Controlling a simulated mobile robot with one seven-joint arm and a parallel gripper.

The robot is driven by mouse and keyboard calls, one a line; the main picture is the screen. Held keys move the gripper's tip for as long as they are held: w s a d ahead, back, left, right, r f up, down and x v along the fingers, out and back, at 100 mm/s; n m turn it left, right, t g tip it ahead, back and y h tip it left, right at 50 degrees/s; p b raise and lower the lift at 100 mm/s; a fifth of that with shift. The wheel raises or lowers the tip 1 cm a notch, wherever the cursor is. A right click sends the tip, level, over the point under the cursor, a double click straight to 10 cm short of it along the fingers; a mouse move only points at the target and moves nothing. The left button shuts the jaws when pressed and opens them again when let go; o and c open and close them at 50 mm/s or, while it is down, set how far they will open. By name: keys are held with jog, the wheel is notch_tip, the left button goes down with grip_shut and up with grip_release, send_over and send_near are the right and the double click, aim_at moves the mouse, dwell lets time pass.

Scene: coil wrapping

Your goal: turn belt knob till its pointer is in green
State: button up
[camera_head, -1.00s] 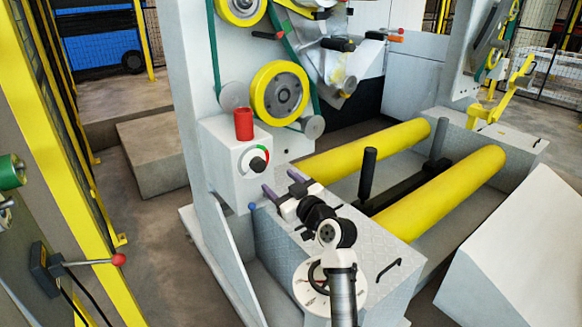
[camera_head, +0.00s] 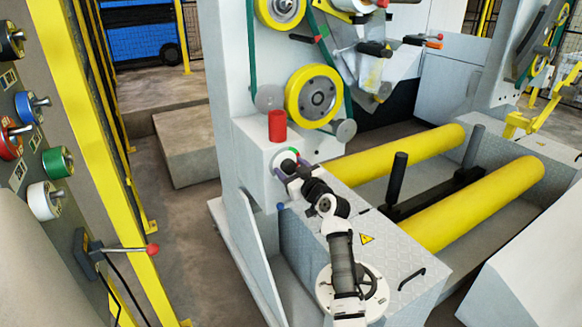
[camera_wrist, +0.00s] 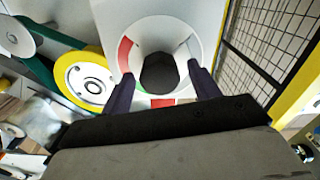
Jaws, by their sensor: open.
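The belt knob is black and round and shows in the wrist view (camera_wrist: 160,72) at the middle of a white dial ring with red and green sections. My gripper (camera_wrist: 161,72) is open, with one purple finger on each side of the knob. I cannot tell whether the fingers touch it. In the head view my gripper (camera_head: 289,172) is at the front face of the grey-white box (camera_head: 255,165), largely covering the dial (camera_head: 293,154). The knob's pointer cannot be made out in either view, so its position is unclear.
A red cylinder (camera_head: 277,126) stands on top of the box. A yellow wheel (camera_head: 313,96) with a green belt is above right. Yellow rollers (camera_head: 480,205) lie to the right. A panel with coloured knobs and a red-tipped lever (camera_head: 152,250) is at the left.

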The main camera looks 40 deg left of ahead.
jog(key=shift+a, duration=0.2)
jog(key=c, duration=1)
jog(key=shift+m, duration=0.3)
